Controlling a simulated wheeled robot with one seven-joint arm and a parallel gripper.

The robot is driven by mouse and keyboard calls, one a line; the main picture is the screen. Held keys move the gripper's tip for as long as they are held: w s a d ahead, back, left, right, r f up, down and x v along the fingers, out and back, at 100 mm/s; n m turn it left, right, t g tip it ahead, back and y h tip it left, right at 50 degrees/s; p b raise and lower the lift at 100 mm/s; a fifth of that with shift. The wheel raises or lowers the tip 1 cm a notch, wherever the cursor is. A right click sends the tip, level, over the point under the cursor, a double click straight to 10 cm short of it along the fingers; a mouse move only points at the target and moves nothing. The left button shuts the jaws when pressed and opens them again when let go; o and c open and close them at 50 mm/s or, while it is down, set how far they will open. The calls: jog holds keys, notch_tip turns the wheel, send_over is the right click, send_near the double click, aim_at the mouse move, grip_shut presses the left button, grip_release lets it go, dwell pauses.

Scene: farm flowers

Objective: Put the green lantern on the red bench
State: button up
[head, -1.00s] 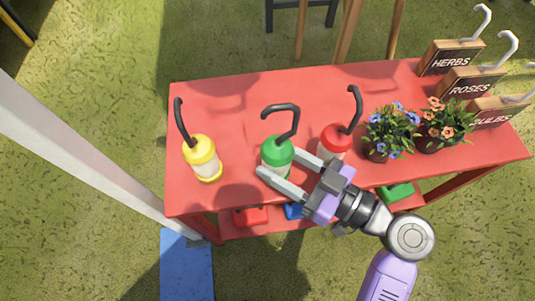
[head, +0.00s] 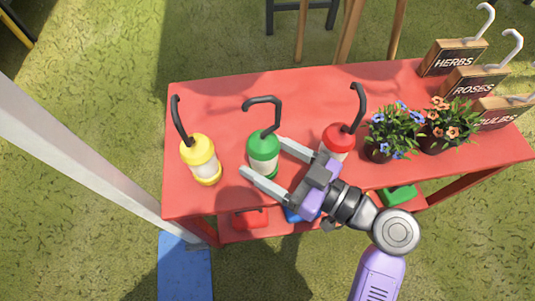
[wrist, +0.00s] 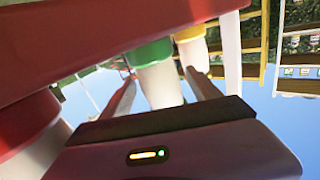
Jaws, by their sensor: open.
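The green lantern (head: 263,146), with a white body and a dark hooked handle, stands on the red bench (head: 225,105) between the yellow and red lanterns. My gripper (head: 263,158) is open, with one finger on each side of the lantern's lower body. In the wrist view, which looks upside down, the green lantern (wrist: 160,84) shows between the two fingers (wrist: 160,78). I cannot tell whether either finger touches it. The lantern's far side is hidden.
The yellow lantern (head: 201,158) stands to the left and the red lantern (head: 339,138) close to the right of my gripper. Potted flowers (head: 392,131) and hooked signs (head: 453,60) fill the bench's right end. The back left of the bench top is clear.

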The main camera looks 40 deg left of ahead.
jog(key=shift+r, duration=0.2)
jog(key=w+d+p, duration=0.1)
jog(key=d+p, duration=0.2)
jog(key=d, duration=0.9)
jog(key=shift+w+r, duration=0.15)
jog(key=shift+w, duration=0.1)
dwell(0.5)
